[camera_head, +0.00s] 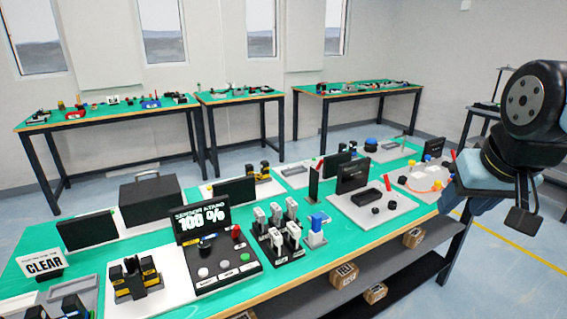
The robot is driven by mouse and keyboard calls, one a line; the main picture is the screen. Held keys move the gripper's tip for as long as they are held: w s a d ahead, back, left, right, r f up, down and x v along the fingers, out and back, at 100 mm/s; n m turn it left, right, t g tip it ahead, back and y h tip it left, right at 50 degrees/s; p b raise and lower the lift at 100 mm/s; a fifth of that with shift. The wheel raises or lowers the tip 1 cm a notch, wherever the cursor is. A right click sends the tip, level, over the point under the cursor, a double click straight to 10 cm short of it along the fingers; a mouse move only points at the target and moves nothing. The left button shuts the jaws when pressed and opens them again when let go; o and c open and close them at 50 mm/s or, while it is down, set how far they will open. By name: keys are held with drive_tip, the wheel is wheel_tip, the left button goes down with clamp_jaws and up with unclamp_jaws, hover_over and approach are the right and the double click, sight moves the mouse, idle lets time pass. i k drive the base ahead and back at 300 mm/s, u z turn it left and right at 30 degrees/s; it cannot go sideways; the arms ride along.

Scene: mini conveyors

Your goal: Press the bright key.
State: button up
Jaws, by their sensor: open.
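A dark console (222,262) stands on the near green-topped table, with an upright screen (202,217) behind it reading "100 %". Small labels sit below the keys. I cannot tell for sure which key is the bright one. My gripper (520,200) hangs at the right, beyond the table's right end, open, apart from the console and touching nothing that I can see.
Several black-and-white upright switches (277,232) and a blue-topped block (316,231) stand right of the console. A black-and-yellow holder (135,279) and a "CLEAR" sign (43,265) stand left. Boxes (343,275) lie on the shelf below. Floor at the right is open.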

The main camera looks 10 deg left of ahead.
sight(203, 272)
drive_tip(key=z, duration=1.45)
drive_tip(key=i, duration=0.1)
drive_tip(key=u, duration=2.9)
drive_tip(key=k, duration=0.6)
drive_tip(key=u, duration=0.25)
drive_tip(key=i, duration=0.6)
drive_tip(key=z, duration=0.1)
